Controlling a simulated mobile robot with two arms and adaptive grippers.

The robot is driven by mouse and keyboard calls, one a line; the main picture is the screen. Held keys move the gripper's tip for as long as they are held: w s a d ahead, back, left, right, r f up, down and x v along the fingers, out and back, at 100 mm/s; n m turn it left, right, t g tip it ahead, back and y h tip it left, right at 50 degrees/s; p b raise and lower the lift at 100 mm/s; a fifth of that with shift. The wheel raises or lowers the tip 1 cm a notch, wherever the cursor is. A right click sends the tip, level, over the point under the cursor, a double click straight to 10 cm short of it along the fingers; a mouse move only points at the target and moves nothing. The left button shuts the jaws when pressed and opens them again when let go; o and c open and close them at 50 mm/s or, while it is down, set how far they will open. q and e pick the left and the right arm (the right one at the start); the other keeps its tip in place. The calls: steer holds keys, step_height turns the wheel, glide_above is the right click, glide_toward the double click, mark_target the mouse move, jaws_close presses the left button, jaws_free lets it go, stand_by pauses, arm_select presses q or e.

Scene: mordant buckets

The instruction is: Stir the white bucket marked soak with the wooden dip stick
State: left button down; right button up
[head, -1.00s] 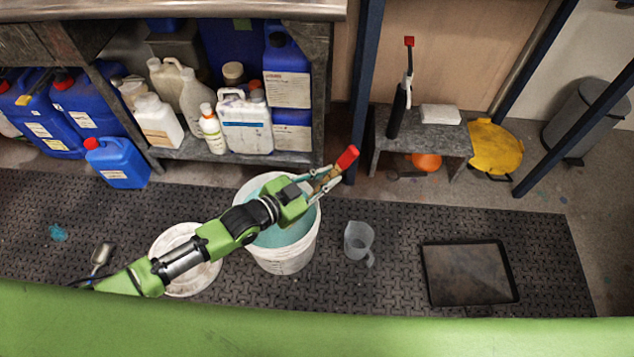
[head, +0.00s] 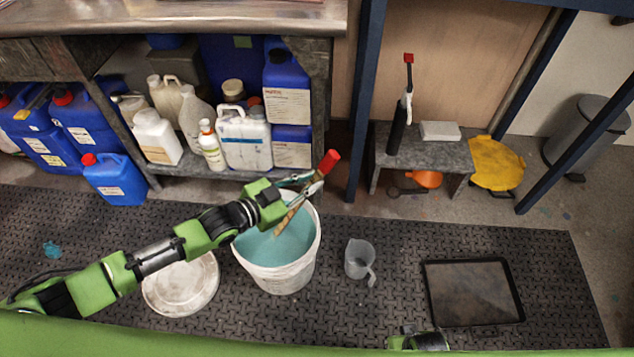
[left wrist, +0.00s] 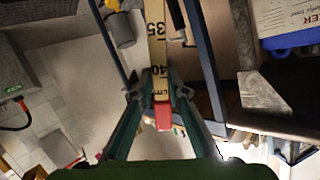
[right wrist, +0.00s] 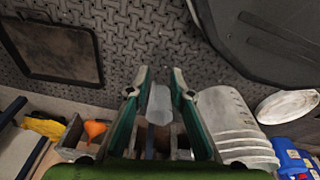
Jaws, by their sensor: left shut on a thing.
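The white bucket (head: 282,280) stands on the dark mat, holding teal liquid (head: 285,246). Faint print on its front is too small to read. The wooden dip stick (head: 291,212) has a red top end (head: 328,163) and slants down to the left over the bucket. Its lower end shows against the liquid; I cannot tell whether it is immersed. My left gripper (head: 308,186) is shut on the stick near its red end, above the bucket's back rim. The left wrist view shows the stick's scale (left wrist: 157,50) between the fingers. My right gripper (right wrist: 162,78) is open and empty.
A round white lid (head: 182,284) lies left of the bucket. A clear jug (head: 359,259) stands to its right, with a black tray (head: 472,292) farther right. Jugs and bottles fill the shelf behind. A low grey stool (head: 448,157) stands at the back right.

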mark_target(327, 159)
stand_by(0.3)
